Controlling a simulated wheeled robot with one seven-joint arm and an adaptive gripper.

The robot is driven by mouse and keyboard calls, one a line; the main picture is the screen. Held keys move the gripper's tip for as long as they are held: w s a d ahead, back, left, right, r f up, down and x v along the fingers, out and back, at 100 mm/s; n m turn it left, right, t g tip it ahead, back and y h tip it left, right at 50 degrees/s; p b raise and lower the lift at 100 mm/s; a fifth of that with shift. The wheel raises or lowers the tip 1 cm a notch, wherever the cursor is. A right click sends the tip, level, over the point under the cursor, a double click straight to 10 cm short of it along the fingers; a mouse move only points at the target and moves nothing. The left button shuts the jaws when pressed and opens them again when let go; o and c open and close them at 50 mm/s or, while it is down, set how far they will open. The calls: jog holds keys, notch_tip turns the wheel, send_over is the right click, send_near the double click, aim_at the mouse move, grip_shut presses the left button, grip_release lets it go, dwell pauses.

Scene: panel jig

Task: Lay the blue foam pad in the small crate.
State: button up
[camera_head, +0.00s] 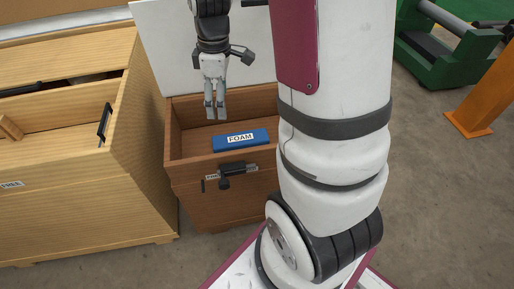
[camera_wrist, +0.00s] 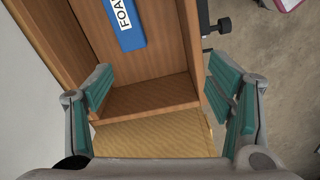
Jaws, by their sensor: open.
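The blue foam pad (camera_head: 241,139), labelled FOAM, lies inside the small brown wooden crate (camera_head: 187,161), near its front wall. The crate's white lid (camera_head: 176,47) stands open at the back. My gripper (camera_head: 215,113) hangs above the left part of the crate, apart from the pad. In the wrist view its two teal-padded fingers (camera_wrist: 168,100) are spread with nothing between them. The pad (camera_wrist: 124,22) shows at the top of that view, partly cut off by the frame edge. My arm hides the crate's right side in the head view.
A larger light-wood crate (camera_head: 90,195) stands close on the left, with a black handle (camera_head: 104,125) and a piece of wood inside. A black latch (camera_head: 225,180) sticks out from the small crate's front. Green equipment (camera_head: 440,50) and an orange post (camera_head: 487,105) stand at the right; the floor between is clear.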

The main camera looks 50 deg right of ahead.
jog(key=s+a+r+m, duration=0.3)
jog(key=s+a+r, duration=0.6)
jog(key=s+r, duration=0.1)
jog(key=s+a+r+m, duration=0.1)
jog(key=s+a+m, duration=0.1)
jog(key=s, duration=0.6)
jog(key=s+a+r+m, duration=0.2)
jog(key=s+m, duration=0.1)
jog(key=s, duration=0.5)
jog(key=shift+a, duration=0.3)
